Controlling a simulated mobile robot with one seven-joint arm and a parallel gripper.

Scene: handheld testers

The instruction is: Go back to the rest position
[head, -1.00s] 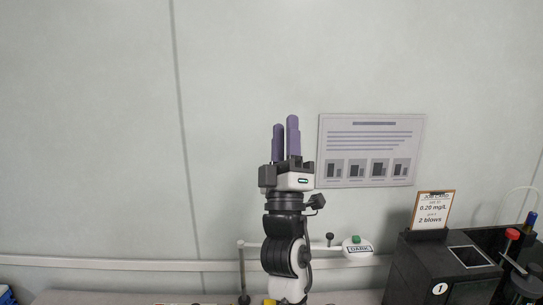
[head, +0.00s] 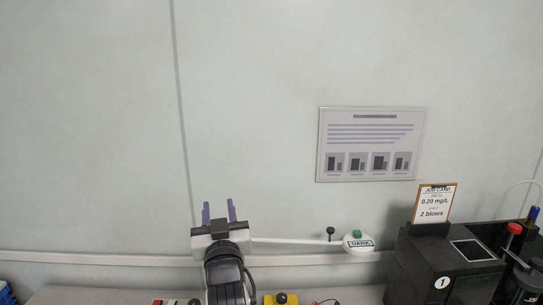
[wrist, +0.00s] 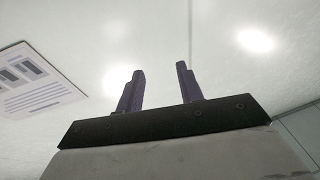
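My gripper (head: 219,212) is in the lower middle of the head view, in front of the wall and above the back of the table. Its two purple fingers point up and stand apart with nothing between them. In the wrist view my gripper (wrist: 160,88) also shows open and empty against the pale wall and bright light spots. My arm runs down from it to the bottom edge of the head view.
A white lever labelled DARK (head: 360,244) with a green button stands right of my gripper. A black station (head: 425,265) with a job card (head: 434,203) is at the right. A wall poster (head: 371,144) hangs above. A yellow box (head: 281,299) sits at the bottom edge.

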